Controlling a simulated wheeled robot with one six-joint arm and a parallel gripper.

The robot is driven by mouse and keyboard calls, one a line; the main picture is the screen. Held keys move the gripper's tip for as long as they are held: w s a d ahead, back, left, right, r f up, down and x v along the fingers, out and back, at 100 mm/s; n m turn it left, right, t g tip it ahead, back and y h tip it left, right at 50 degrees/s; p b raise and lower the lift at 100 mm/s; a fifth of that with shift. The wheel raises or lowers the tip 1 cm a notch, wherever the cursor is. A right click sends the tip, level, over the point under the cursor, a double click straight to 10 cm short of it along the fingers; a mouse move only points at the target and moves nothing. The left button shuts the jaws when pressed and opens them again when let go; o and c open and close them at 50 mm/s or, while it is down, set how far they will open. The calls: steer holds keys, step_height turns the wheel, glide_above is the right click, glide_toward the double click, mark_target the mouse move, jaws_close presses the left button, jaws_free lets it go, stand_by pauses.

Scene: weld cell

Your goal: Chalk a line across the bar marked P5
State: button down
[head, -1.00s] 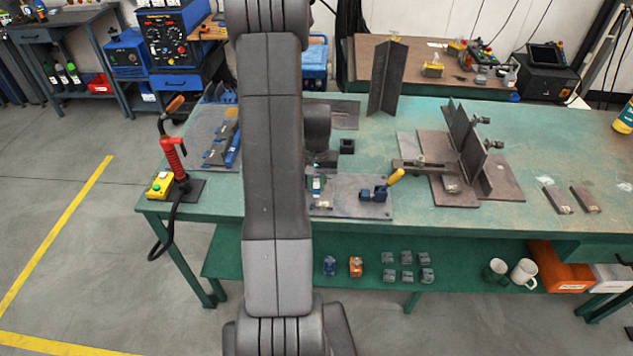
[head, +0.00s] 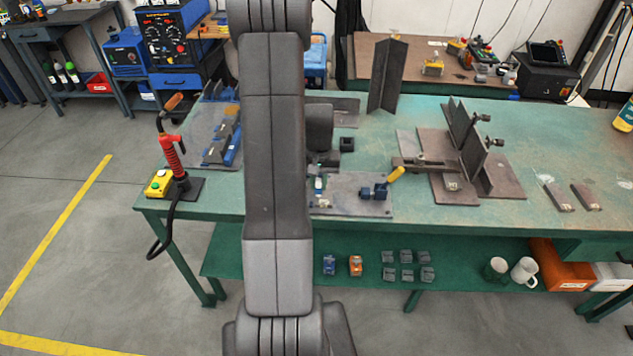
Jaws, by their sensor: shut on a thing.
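My gripper (head: 324,160) is partly hidden behind my own arm, above the left part of a grey plate (head: 345,206) on the green table. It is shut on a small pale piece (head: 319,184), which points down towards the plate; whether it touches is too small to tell. Two short dark bars lie at the table's right, a left one (head: 558,197) and a right one (head: 586,197), each with a small pale tag at its near end. The tags are too small to read, so I cannot tell which bar is P5.
An upright steel fixture (head: 470,140) rises between the plate and the bars. A red-handled torch (head: 173,158) stands at the left corner. Table (head: 590,140) around the bars is clear.

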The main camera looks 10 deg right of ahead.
mark_target(331, 196)
steer(key=shift+d, duration=0.25)
steer(key=shift+s+d, duration=0.1)
steer(key=shift+d, duration=0.1)
steer(key=shift+d, duration=0.1)
steer(key=shift+s+d+b, duration=0.15)
steer(key=shift+d+b, duration=0.15)
steer(key=shift+d, duration=0.05)
steer(key=shift+d, duration=0.1)
steer(key=shift+s+d, duration=0.1)
steer(key=shift+d, duration=0.15)
steer(key=shift+d, duration=0.1)
steer(key=shift+s+d, duration=0.1)
steer(key=shift+d, duration=0.2)
